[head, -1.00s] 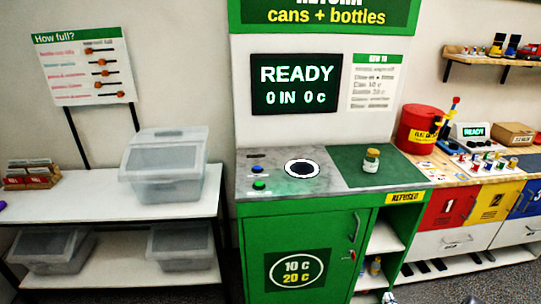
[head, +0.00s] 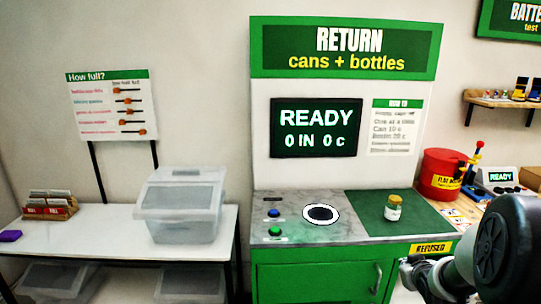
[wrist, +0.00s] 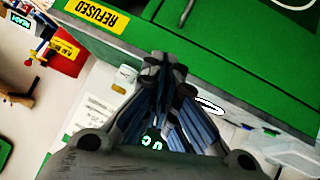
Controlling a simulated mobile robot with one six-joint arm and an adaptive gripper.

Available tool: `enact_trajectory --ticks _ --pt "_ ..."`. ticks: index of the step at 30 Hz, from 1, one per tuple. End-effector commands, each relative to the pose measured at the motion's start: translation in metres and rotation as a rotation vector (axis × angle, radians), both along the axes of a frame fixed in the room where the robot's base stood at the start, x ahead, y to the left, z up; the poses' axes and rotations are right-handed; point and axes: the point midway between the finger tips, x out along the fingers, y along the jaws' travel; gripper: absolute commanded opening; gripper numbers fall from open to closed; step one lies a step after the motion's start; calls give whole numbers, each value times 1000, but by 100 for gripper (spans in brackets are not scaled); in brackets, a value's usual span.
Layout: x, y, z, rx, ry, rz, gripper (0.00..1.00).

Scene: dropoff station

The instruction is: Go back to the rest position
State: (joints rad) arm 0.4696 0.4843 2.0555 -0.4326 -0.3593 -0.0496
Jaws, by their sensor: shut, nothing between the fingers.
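My gripper (wrist: 165,75) is shut and empty in the wrist view, its fingertips together near the yellow REFUSED label (wrist: 97,15) on the green counter's edge. In the head view my arm reaches in from the lower right, and the gripper end (head: 412,268) is by the front of the return station, close to the REFUSED label there. The fingers are too small to make out in that view. A small jar with a yellow lid (head: 393,208) stands upright on the green mat (head: 365,226), apart from my gripper.
The return station has a round hole (head: 321,213), two buttons, and a screen (head: 316,128) reading READY, 0 IN 0 c. A red bin (head: 440,178) stands to its right. At left, a white table (head: 100,245) holds a lidded clear tub (head: 180,212) and a card box (head: 50,208).

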Motion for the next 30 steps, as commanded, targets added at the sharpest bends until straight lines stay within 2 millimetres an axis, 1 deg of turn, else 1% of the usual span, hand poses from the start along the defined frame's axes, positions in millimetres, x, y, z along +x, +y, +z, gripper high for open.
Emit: enact_trajectory --ticks 1,3,5,6,8,9,11,12,14,15,16,17,18,21,24,25,27,30 --pt "-10 17 26 -1 18 -8 0" --pt "-29 38 50 10 57 -25 0" --pt "-48 57 68 24 89 -39 0" --pt "-62 70 79 35 111 -48 0" --pt "-85 89 94 54 144 -58 0" --pt "-102 102 102 68 166 -62 0" --pt "-129 122 112 92 200 -68 0" --pt "-147 135 118 108 224 -68 0" --pt "-177 154 124 135 260 -67 0" --pt "-197 167 127 153 283 -64 0" --pt "-212 176 128 168 300 -62 0" --pt "-228 184 129 181 321 -57 0" --pt "-247 195 129 200 345 -51 0" --pt "-291 217 127 239 400 -33 0" --pt "-323 231 123 268 444 -15 0" --pt "-331 235 122 274 455 -11 0" --pt "-343 240 120 285 473 -4 0" --pt "-350 242 118 290 485 0 0"
